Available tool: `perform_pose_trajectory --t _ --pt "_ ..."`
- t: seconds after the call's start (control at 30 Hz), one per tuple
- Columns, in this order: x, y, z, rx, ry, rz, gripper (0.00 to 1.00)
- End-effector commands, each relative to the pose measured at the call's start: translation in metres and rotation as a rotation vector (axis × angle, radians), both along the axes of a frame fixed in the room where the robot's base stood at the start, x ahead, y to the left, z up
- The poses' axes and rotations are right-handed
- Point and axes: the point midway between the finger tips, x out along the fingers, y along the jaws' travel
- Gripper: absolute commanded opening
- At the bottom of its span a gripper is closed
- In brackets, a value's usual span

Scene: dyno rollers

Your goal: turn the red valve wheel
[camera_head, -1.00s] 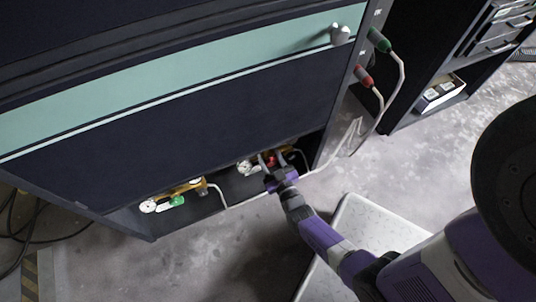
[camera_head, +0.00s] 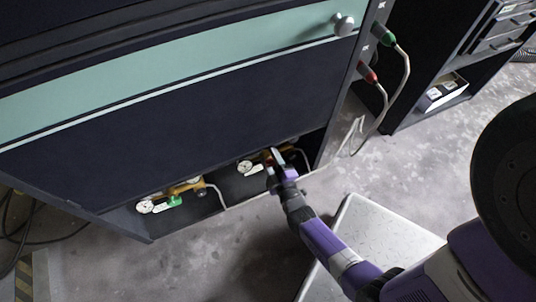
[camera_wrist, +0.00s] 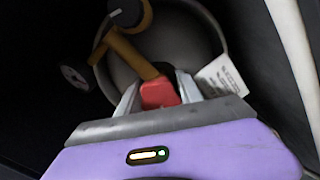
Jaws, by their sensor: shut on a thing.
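The red valve wheel (camera_wrist: 158,93) shows in the wrist view between the two fingers of my gripper (camera_wrist: 160,92), which is shut on it. A yellow-brown valve body (camera_wrist: 133,54) runs up from the wheel to a dark knob. In the head view my gripper (camera_head: 275,158) is at the right compartment low in the dark cabinet, and its fingers hide most of the red wheel. A white gauge (camera_head: 245,167) sits just left of the fingers.
A second valve with a green wheel (camera_head: 174,201) and a gauge (camera_head: 146,207) is in the left compartment. Red (camera_head: 368,73) and green (camera_head: 384,36) hose connectors are on the cabinet's side. The cabinet walls are close around my gripper.

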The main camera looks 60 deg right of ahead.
Motion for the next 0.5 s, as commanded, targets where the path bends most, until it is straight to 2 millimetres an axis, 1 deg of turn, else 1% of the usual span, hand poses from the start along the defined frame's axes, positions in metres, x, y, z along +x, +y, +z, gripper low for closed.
perform_pose_trajectory --t 0.2,0.5 --pt "-0.0006 0.0007 -0.0020 -0.123 0.086 0.000 0.03" --pt "-0.0007 0.0013 -0.0022 -0.219 0.153 0.001 0.03"
